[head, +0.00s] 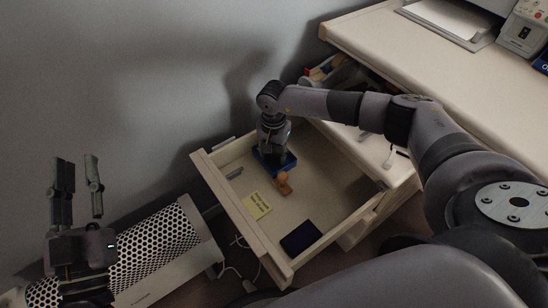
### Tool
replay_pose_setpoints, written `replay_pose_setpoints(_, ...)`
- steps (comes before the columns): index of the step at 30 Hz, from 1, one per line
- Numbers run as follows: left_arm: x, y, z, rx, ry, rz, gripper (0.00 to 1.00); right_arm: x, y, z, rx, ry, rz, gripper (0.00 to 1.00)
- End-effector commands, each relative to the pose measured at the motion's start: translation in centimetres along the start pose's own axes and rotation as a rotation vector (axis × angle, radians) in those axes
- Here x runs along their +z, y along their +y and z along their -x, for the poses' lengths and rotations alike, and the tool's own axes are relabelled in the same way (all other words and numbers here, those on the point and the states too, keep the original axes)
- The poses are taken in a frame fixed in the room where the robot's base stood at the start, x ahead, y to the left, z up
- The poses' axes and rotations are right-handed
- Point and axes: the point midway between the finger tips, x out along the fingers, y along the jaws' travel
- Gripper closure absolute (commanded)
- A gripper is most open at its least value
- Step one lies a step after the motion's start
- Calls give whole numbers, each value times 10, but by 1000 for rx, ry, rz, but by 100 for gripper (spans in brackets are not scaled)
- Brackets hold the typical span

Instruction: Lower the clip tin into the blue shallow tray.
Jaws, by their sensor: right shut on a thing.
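The blue shallow tray (263,164) lies in the open drawer, towards its back left corner; its rim shows around the base of my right gripper. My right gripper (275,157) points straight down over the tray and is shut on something. The clip tin cannot be made out; what is in the jaws is hidden behind the gripper, and I cannot tell whether it touches the tray floor. My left gripper (77,162) is open and empty at the far left, fingers pointing up, well away from the drawer.
The drawer (240,222) also holds a wooden-handled stamp (284,184) close to the tray, a yellow note (257,205), a dark flat item (301,238) and a small grey item (235,173). The desk (440,80) is at right; a perforated metal unit (155,245) stands at left.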

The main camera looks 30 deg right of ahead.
Motion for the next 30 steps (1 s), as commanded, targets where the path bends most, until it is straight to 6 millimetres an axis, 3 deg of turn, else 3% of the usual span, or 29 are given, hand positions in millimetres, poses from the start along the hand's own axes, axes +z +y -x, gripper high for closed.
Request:
replay_pose_setpoints(24, -11, 1, 0, 3, 59, 2, 73, 0, 0, -2, 0, 0, 0, 88)
replay_pose_setpoints(25, -11, 1, -1, 3, 58, 2, 73, 0, 0, -2, 0, 0, 0, 58)
replay_pose_setpoints(30, -10, 1, -1, 3, 56, 2, 73, 0, 0, -2, 0, 0, 0, 46)
